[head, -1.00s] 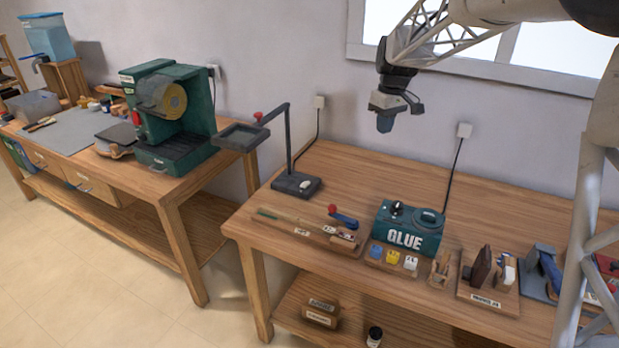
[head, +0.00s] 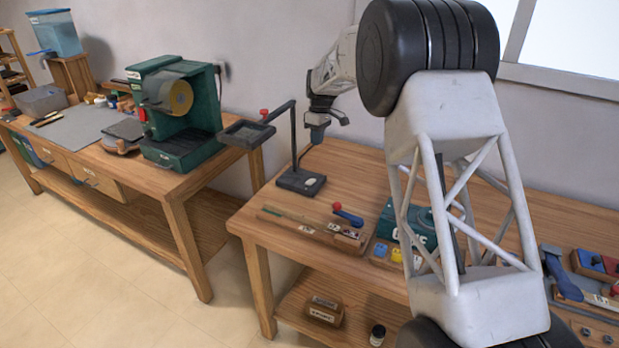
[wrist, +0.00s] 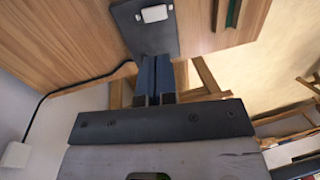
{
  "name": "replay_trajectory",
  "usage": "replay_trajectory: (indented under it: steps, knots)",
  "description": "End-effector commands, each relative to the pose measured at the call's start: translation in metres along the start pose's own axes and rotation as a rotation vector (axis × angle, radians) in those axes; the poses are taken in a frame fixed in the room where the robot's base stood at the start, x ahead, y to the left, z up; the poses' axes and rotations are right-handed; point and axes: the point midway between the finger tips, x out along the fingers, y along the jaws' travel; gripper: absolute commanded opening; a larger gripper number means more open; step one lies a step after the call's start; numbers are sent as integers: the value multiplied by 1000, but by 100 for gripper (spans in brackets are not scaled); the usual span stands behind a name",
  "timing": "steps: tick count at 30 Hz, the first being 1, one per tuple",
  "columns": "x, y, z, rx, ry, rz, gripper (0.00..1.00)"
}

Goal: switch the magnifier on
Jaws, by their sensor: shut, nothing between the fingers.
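The magnifier stands at the left end of the right bench. It has a dark base (head: 297,184), a thin dark post and arm (head: 293,133), and a dark rectangular head (head: 246,134). A pale switch (head: 313,181) sits on the base; it also shows at the top of the wrist view (wrist: 155,13). I cannot tell whether it is on. My gripper (head: 317,138) hangs pointing down above the base, beside the post, apart from the switch. In the wrist view its blue fingers (wrist: 155,64) are shut, with nothing held, near the edge of the base plate.
A red knob (head: 264,112) is on the magnifier's arm. A blue-handled tool (head: 347,215) lies in front of the base. A green glue box (head: 390,219) is partly hidden by my arm. A black cable (wrist: 44,100) runs to a white wall socket (wrist: 16,155).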

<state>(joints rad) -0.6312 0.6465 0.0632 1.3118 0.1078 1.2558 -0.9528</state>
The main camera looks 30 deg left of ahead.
Motion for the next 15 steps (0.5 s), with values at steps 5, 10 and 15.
replay_trajectory:
  steps: [5, 10, 15]
  knots:
    - [9, 2, -15, -25, -4, -6, 0]
    - [10, 2, -16, -27, -4, -6, 0]
    - [10, 2, -15, -27, -4, -6, 0]
